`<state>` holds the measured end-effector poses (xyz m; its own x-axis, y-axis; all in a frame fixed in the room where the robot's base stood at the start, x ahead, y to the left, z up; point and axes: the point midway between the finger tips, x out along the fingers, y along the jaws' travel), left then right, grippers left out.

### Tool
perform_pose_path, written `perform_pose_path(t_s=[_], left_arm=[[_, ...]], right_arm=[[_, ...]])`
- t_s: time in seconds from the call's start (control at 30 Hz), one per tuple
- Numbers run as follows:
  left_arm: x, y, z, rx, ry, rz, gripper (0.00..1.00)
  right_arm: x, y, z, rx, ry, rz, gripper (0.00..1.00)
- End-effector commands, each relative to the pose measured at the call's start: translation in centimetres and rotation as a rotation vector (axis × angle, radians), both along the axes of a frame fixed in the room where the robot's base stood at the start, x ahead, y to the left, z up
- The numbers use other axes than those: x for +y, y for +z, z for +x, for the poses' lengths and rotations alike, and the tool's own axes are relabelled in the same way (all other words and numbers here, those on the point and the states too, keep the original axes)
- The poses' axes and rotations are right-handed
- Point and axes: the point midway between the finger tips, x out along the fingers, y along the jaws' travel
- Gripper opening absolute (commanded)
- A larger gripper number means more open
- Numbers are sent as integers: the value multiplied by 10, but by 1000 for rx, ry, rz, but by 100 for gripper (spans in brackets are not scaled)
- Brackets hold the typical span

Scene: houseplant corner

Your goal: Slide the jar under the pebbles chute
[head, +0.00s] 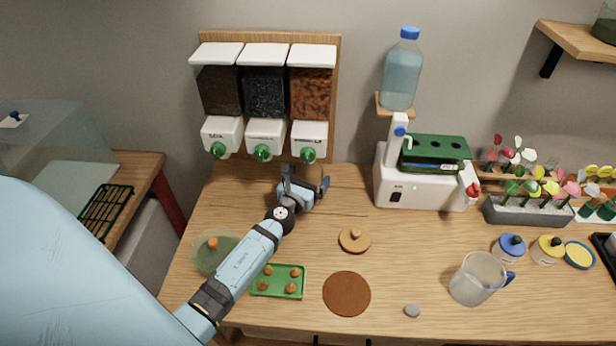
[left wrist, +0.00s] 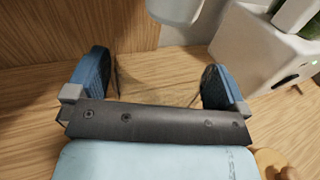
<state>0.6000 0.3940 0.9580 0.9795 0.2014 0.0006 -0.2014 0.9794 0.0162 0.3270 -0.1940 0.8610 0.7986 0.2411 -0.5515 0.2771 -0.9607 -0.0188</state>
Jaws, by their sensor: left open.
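My left gripper (head: 307,182) is low over the table at the back, just below the right-hand chute (head: 308,140) of a wall dispenser. It also shows in the left wrist view (left wrist: 158,85), its two blue-padded fingers wide apart. Thin edges between the fingers suggest a clear glass jar (left wrist: 155,92); its outline is too faint to tell whether the fingers touch it. The dispenser has three bins: dark soil-like, black grainy and orange-brown (head: 311,92) contents. Two labels are too small to read, so I cannot tell which holds pebbles. My right gripper is not in view.
A wooden knobbed lid (head: 355,240), a brown round mat (head: 347,294) and a green tray (head: 290,282) lie in front. A white machine (head: 390,187) stands right of the gripper. A clear mug (head: 476,280) and flower planter (head: 526,212) stand farther right.

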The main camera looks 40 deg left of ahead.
Motion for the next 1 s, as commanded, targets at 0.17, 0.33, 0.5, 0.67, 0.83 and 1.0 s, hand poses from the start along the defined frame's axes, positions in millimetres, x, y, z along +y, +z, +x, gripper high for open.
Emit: perform_pose_path(t_s=[0.17,0.33,0.5,0.67,0.83,1.0], left_arm=[[-5,-2,-23,3,-1,-1,100],[-12,-3,-62,3,0,0,100],[-20,-4,-98,3,-1,-1,100],[-25,-3,-122,1,0,0,100],[-27,-1,-132,1,0,0,100],[-27,0,-133,0,0,0,100]], right_arm=[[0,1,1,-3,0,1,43],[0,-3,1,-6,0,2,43],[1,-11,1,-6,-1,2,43],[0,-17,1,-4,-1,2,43],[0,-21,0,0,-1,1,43],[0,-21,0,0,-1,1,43]])
